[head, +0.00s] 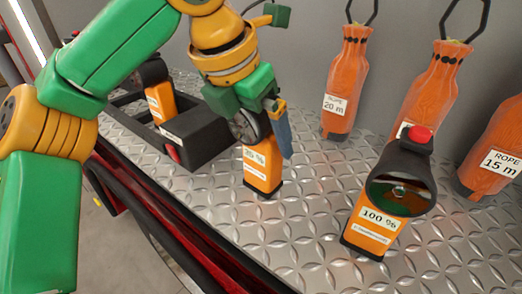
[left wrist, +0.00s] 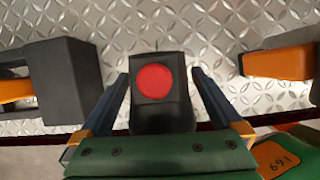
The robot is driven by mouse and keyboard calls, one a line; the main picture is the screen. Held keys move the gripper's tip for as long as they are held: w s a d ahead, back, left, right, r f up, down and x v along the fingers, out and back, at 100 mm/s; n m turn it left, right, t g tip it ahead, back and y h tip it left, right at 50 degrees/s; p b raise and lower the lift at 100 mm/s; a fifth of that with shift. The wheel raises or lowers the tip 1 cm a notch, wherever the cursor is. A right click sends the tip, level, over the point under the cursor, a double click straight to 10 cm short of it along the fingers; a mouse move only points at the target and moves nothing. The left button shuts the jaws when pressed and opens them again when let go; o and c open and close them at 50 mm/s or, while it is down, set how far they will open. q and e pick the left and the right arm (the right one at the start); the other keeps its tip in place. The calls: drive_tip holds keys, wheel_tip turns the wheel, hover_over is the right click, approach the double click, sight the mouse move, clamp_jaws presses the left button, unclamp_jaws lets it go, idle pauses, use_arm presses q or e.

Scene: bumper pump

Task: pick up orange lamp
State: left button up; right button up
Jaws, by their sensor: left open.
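An orange lamp (head: 262,170) with a black head and a white percent label stands upright on the metal floor, partly hidden by my left gripper (head: 264,128). In the left wrist view its black head with a red button (left wrist: 153,83) sits between the two blue fingers of the left gripper (left wrist: 160,76). The fingers are open, with a visible gap on each side of the head. A second orange lamp (head: 375,225), labelled 100 %, stands to the right with a red button on top. A third orange lamp (head: 160,102) stands in a black holder on the left. My right gripper is not in view.
The black holder (head: 195,135) lies left of the middle lamp. The ridged metal floor (head: 300,235) is clear between the lamps. A red and black edge (head: 185,215) runs along the front.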

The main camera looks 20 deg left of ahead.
use_arm(q)
drive_tip(key=shift+w+d+f, duration=0.15)
drive_tip(key=shift+w+f, duration=0.1)
drive_tip(key=shift+w, duration=0.15)
drive_tip(key=shift+s+r, duration=0.1)
drive_tip(key=shift+s, duration=0.1)
drive_tip(key=c, duration=1.2)
clamp_jaws()
drive_tip(key=shift+w, duration=0.1)
